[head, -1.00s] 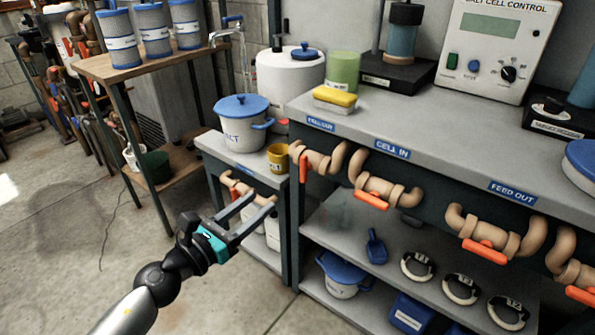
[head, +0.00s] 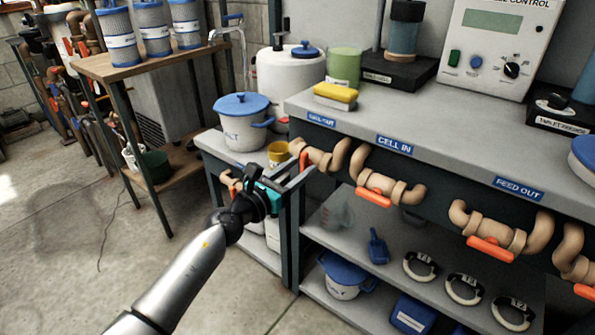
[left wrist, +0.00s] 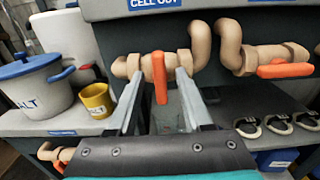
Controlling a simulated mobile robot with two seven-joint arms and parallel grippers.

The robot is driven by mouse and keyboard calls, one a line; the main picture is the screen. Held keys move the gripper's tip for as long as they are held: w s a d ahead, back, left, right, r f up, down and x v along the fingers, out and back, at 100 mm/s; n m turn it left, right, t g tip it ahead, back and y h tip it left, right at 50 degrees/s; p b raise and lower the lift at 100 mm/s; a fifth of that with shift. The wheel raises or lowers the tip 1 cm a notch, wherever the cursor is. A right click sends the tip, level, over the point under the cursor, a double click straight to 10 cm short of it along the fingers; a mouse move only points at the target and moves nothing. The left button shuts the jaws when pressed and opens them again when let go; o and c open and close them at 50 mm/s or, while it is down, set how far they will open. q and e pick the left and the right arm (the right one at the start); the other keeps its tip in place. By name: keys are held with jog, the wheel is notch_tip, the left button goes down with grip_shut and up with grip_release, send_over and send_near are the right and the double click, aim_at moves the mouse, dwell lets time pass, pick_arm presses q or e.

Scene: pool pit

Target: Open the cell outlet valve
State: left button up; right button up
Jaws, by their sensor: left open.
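The cell outlet valve (head: 325,156) is a tan pipe fitting under the blue CELL OUT label (head: 321,120) on the bench front. In the left wrist view its orange lever handle (left wrist: 160,78) stands crosswise to the pipe, pointing down. My left gripper (head: 300,172) is open in front of this valve. In the left wrist view the lever shows between the two spread fingers (left wrist: 157,84), with a gap on each side. Whether the fingertips reach past the lever is hard to tell. My right gripper is not in view.
The CELL IN valve (head: 375,196) is just to the right, its orange handle along the pipe. The FEED OUT valve (head: 490,249) is farther right. A yellow mug (head: 278,153) and white pot (head: 240,128) stand left on a lower bench. A shelf lies below the valves.

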pick_arm(q)
grip_shut()
dwell(0.5)
